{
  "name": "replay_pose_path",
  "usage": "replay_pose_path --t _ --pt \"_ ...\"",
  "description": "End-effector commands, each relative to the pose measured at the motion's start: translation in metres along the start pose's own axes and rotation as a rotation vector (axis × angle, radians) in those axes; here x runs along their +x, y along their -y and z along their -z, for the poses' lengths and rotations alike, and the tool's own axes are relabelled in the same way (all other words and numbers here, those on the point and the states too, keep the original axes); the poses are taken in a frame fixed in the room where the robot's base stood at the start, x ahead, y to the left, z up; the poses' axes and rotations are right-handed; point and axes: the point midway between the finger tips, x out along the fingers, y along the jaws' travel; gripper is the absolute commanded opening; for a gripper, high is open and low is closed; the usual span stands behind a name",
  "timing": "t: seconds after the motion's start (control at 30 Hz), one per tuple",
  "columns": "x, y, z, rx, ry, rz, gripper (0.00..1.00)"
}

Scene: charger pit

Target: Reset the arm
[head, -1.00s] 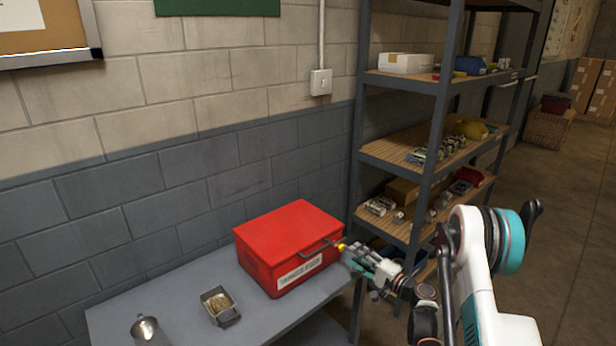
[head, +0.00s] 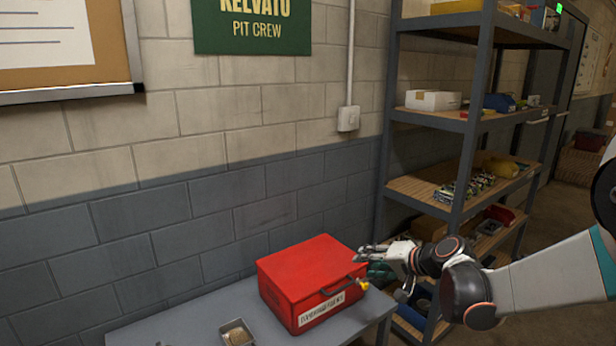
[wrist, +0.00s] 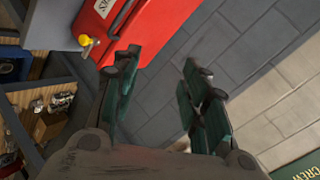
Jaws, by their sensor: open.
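My gripper (head: 366,262) is at the right of the red box in the head view, raised beside its upper right edge. In the wrist view my gripper (wrist: 160,75) has its two fingers spread, with nothing between them but the grey block wall behind. My arm reaches in from the right side of the head view, the forearm roughly level. The red box (head: 310,270) with a white label and a dark front handle is closed on the grey bench. It also shows in the wrist view (wrist: 150,35).
The grey bench (head: 190,318) stands against the block wall (head: 230,225). A small metal tray (head: 237,333) is left of the box. A metal shelf rack (head: 463,150) with several items stands close to my gripper and forearm on the right.

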Motion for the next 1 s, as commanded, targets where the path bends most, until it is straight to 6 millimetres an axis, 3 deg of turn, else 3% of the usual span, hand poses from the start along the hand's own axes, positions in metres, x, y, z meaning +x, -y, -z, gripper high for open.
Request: replay_pose_path --t 0.2,0.47,0.67,1.0 --pt "-0.051 0.020 -0.035 -0.111 0.023 -0.112 0.41" --pt "-0.111 0.027 -0.080 -0.247 0.045 -0.246 0.41" --pt "-0.157 0.021 -0.116 -0.354 0.058 -0.346 0.41" --pt "-0.227 -0.009 -0.173 -0.536 0.073 -0.511 0.41"
